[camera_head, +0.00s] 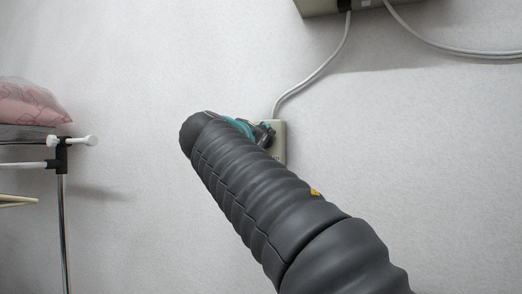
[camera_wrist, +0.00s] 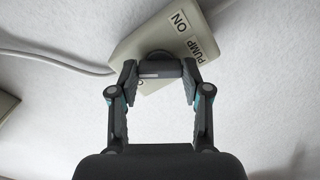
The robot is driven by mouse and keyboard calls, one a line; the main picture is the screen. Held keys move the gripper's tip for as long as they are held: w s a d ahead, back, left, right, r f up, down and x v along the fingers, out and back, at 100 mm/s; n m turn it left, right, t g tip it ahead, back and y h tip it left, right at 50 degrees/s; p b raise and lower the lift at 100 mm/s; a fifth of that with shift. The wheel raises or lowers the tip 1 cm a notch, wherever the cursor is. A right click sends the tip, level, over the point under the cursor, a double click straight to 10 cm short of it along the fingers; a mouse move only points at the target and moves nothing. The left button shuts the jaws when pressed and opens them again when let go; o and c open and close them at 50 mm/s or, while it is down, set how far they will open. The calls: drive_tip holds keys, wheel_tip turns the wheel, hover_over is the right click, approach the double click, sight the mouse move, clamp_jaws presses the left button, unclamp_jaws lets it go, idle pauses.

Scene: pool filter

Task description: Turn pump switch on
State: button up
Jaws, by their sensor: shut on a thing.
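The pump switch box (camera_wrist: 150,35) is a pale beige box on the wall, with "PUMP" and "ON" in black letters in the wrist view. It also shows in the head view (camera_head: 281,148), partly behind my arm. A dark switch knob (camera_wrist: 158,69) sits on its face. My gripper (camera_wrist: 159,72) has its fingertips on both sides of the knob and is shut on it. Another label beside the knob is mostly hidden by the fingers. In the head view my gripper (camera_head: 264,133) is at the box, and the knob cannot be made out.
A grey cable (camera_head: 312,78) runs from the switch box up to a larger beige box (camera_head: 335,5) at the top. A rack (camera_head: 63,170) with pink fabric (camera_head: 35,103) stands at the left. The white wall between is clear.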

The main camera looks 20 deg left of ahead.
drive_tip(key=m+b, duration=0.2)
drive_tip(key=m, duration=0.3)
drive_tip(key=shift+f+m, duration=0.15)
drive_tip(key=shift+m, duration=0.15)
drive_tip(key=m+b, duration=0.1)
drive_tip(key=m, duration=0.4)
drive_tip(key=shift+m+b, duration=0.3)
drive_tip(key=shift+b, duration=0.1)
drive_tip(key=o, duration=1.2)
drive_tip(key=shift+c, duration=0.2)
drive_tip(key=s+a, duration=0.1)
drive_tip(key=s, duration=1.1)
